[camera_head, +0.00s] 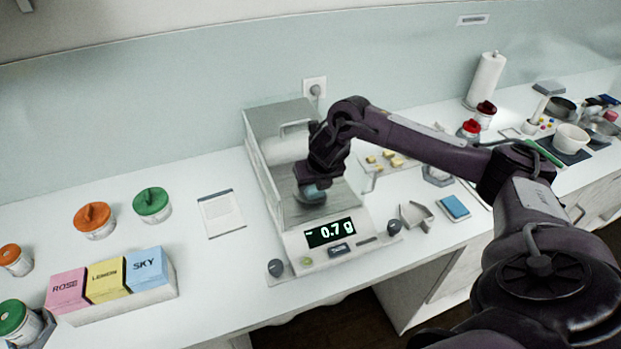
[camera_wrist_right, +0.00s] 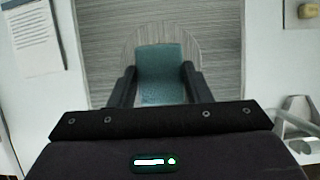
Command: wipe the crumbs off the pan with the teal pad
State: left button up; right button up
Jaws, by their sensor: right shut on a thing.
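My right gripper (camera_head: 312,185) reaches down into the glass-sided balance (camera_head: 255,125). I cannot tell whether the pad touches the pan. I can make out no crumbs on the part of the pan that shows. The balance display (camera_head: 331,232) reads about 0.7 g. My left gripper is not in view.
The balance walls stand close around my right gripper. Right of it are yellow pieces (camera_head: 390,160), a metal scoop (camera_head: 416,214) and a blue block (camera_head: 454,207). Left are a printed card (camera_head: 221,213), lidded jars (camera_head: 152,204) and labelled boxes (camera_head: 107,282).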

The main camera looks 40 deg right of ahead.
jog(key=shift+s+a+f, duration=0.2)
jog(key=shift+s+f, duration=0.15)
jog(key=shift+f, duration=0.4)
jog(key=shift+w+d+r+b, duration=0.2)
jog(key=shift+w+r+b, duration=0.25)
jog(key=shift+r+b, duration=0.15)
jog(key=shift+w+d+b, duration=0.2)
jog(key=shift+w, duration=0.5)
jog(key=shift+w+d+b, duration=0.2)
jog(key=shift+w, duration=0.5)
jog(key=shift+w+d+r, duration=0.15)
jog(key=shift+w+r, duration=0.05)
jog(key=shift+w, duration=0.55)
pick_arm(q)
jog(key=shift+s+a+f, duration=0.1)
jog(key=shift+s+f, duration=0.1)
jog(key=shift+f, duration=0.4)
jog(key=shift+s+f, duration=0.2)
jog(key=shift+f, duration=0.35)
